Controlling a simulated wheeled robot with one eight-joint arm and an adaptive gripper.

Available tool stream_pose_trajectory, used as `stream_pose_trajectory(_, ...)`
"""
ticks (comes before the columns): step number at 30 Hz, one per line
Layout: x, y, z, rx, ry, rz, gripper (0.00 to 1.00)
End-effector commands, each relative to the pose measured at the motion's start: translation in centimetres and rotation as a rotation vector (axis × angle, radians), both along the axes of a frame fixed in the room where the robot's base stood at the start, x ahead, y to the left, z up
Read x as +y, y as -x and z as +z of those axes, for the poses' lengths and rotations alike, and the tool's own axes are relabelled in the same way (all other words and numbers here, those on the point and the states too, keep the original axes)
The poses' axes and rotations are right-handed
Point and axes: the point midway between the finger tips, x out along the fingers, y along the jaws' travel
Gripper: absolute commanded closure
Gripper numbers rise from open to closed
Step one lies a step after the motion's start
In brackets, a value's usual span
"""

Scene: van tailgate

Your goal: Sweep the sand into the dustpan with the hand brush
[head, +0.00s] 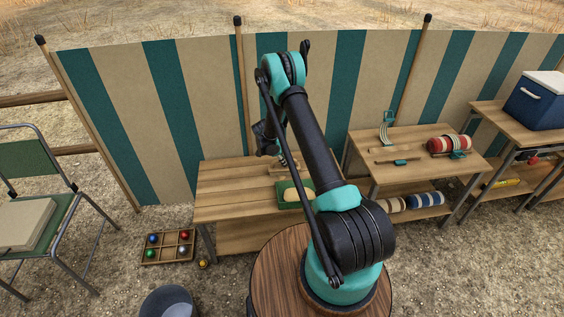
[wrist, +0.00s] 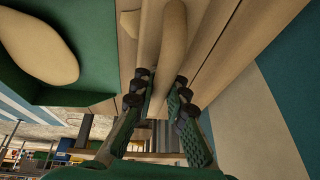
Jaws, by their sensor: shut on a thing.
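In the wrist view my gripper (wrist: 160,88) is shut on a tan, rounded handle, which I take to be the hand brush (wrist: 173,40). Its bristles are not clear in either view. The green dustpan (wrist: 100,82) is left of the gripper in the wrist view, with a smooth beige mound on it, likely the sand (wrist: 38,45). In the head view the dustpan (head: 283,203) lies on the near wooden table, with the beige mound (head: 300,194) on it. My gripper (head: 270,138) is over the table's back part, partly hidden by my arm.
The near table (head: 230,192) has bare planks on its left. A second table (head: 375,143) at right holds a rack, a teal-and-tan tool and a striped roll. A striped windbreak (head: 210,95) stands close behind. A box of colored balls (head: 168,247) lies on the ground.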

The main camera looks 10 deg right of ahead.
Motion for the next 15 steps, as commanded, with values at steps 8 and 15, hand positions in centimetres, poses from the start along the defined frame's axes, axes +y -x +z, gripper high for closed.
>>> stream_pose_trajectory(8,-0.6,0.7,0.0,0.000,0.000,0.000,1.00)
stream_pose_trajectory(15,-1.7,2.1,-0.1,0.000,0.000,0.001,1.00)
